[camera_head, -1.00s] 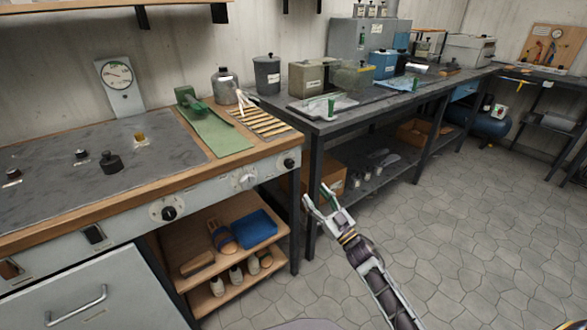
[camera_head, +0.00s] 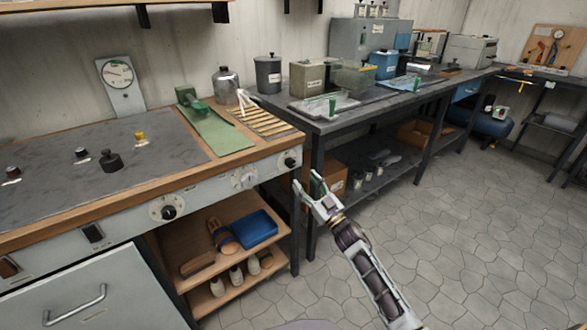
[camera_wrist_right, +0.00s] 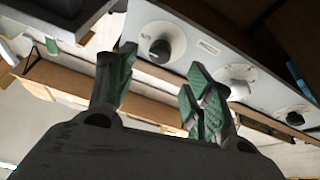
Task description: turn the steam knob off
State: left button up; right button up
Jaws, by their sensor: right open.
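The bench's front panel carries a black knob (camera_head: 290,163) at its right end, a pale knob (camera_head: 247,179) beside it and another black knob (camera_head: 168,213) further left. I cannot read which label says steam. My right gripper (camera_head: 306,183) is open and empty, just in front of and below the right-end knob. In the right wrist view, that black knob (camera_wrist_right: 160,50) shows beyond the gap between the green-padded fingers, apart from them. The pale knob (camera_wrist_right: 238,87) is partly hidden behind one finger. The other black knob (camera_wrist_right: 294,118) is further right. My left gripper is out of view.
A wooden shelf (camera_head: 205,302) with a blue tray (camera_head: 254,229), brushes and bottles sits under the panel. A dark workbench (camera_head: 365,118) stands right of the gripper. The tiled floor (camera_head: 450,240) at right is clear.

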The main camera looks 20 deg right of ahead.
aim_at(292, 165)
jog(key=shift+b+x, duration=0.6)
jog(key=shift+x, duration=2.95)
jog(key=shift+w+a+r, duration=0.1)
jog(key=shift+w+a, duration=0.05)
jog(key=shift+w, duration=0.15)
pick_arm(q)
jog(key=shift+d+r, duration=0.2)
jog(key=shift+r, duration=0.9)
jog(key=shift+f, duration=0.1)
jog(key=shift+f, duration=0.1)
pick_arm(e)
jog(key=c, duration=1)
